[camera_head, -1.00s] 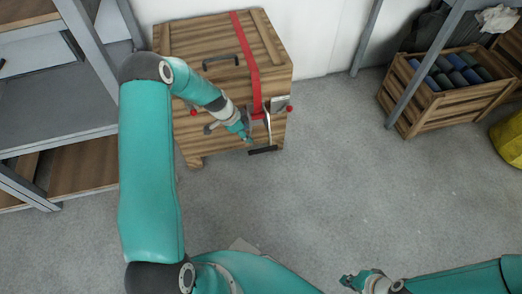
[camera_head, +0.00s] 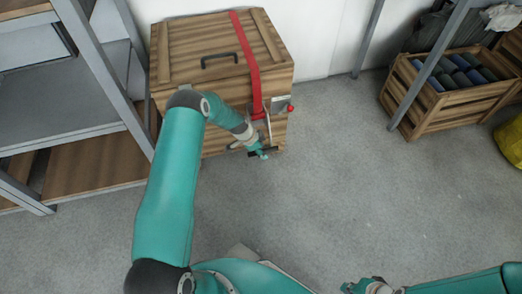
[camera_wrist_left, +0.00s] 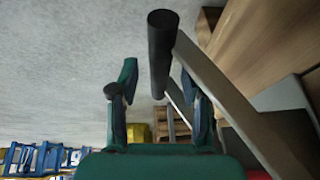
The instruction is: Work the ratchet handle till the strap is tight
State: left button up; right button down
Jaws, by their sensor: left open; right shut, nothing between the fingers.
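A red strap (camera_head: 247,55) runs over the lid and down the front of a wooden crate (camera_head: 190,45). The ratchet (camera_head: 266,116) sits on the crate's front at the strap's lower end. Its handle hangs down, ending in a black crossbar grip. My left gripper (camera_head: 264,154) is open at this grip and hides part of it. In the left wrist view, the black grip (camera_wrist_left: 161,55) stands upright between the lines of the two open fingers (camera_wrist_left: 160,108), nearer the right finger. Contact cannot be told. My right gripper (camera_head: 354,286) is shut and empty, low in the head view.
A grey metal shelf (camera_head: 75,80) stands close to the crate's left. A wooden box of dark rolls (camera_head: 450,97) is at the back right beside a rack post. A yellow object (camera_head: 510,140) lies at the right edge. The floor in the middle is clear.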

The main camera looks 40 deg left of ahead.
pick_arm(q)
grip_shut()
jog(key=shift+s+a, duration=0.1)
jog(key=shift+a, duration=0.05)
dwell(0.4)
